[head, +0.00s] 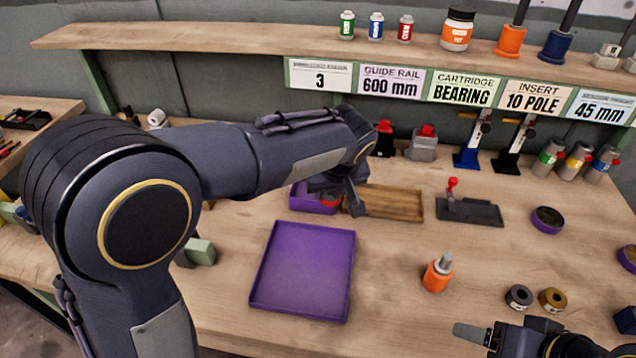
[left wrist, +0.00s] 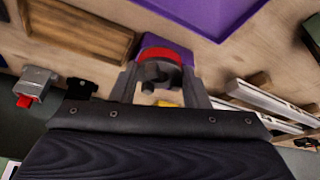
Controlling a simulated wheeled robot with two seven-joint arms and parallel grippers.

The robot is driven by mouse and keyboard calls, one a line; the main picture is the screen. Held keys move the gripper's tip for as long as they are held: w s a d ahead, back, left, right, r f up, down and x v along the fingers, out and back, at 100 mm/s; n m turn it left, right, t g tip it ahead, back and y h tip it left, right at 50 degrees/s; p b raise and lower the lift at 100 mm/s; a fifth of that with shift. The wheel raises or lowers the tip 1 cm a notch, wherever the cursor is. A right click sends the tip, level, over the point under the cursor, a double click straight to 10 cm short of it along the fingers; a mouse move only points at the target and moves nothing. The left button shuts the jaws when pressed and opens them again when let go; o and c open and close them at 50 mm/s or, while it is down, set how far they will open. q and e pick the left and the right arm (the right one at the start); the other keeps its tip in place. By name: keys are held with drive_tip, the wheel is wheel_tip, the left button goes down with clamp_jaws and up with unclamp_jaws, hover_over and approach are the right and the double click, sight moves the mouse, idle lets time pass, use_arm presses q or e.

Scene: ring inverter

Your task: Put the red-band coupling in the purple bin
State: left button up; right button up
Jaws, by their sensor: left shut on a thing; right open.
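My left gripper (head: 338,196) is shut on the red-band coupling (head: 331,202), a dark piece with a red band. In the left wrist view the coupling (left wrist: 160,72) sits between the fingers of the left gripper (left wrist: 160,88). The small purple bin (head: 302,203) lies right at the gripper, behind the large purple tray. In the left wrist view the bin (left wrist: 152,40) shows just past the coupling. The gripper and arm hide part of the bin. I cannot tell whether the coupling touches it. My right gripper (head: 470,334) is open at the lower right.
The flat purple tray (head: 262,290) is empty, in front of the bin. A wooden tray (head: 395,203) stands beside the bin. An orange-based piece (head: 437,275), a dark ring (head: 519,296) and a brass ring (head: 552,299) stand to the right. The table between tray and orange piece is clear.

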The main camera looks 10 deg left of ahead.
use_arm(q)
drive_tip(key=w+a+f, duration=0.1)
drive_tip(key=w, duration=0.1)
drive_tip(key=w+a+f, duration=0.1)
drive_tip(key=w, duration=0.2)
drive_tip(key=w+a+f+p, duration=0.1)
drive_tip(key=w, duration=0.1)
drive_tip(key=shift+w+a+f, duration=0.2)
drive_tip(key=shift+a+f, duration=0.05)
drive_tip(key=shift+a, duration=0.05)
drive_tip(key=w+f, duration=0.1)
drive_tip(key=w+a+f, duration=0.1)
drive_tip(key=f, duration=0.1)
drive_tip(key=w+f, duration=0.2)
drive_tip(key=shift+a+f+p, duration=0.1)
drive_tip(key=shift+a+p, duration=0.25)
drive_tip(key=shift+w+f, duration=0.1)
drive_tip(key=shift+f, duration=0.1)
drive_tip(key=x, duration=0.3)
drive_tip(key=shift+s+f, duration=0.3)
drive_tip(key=shift+f, duration=0.2)
drive_tip(key=o, duration=1.1)
drive_tip(key=shift+o, duration=0.2)
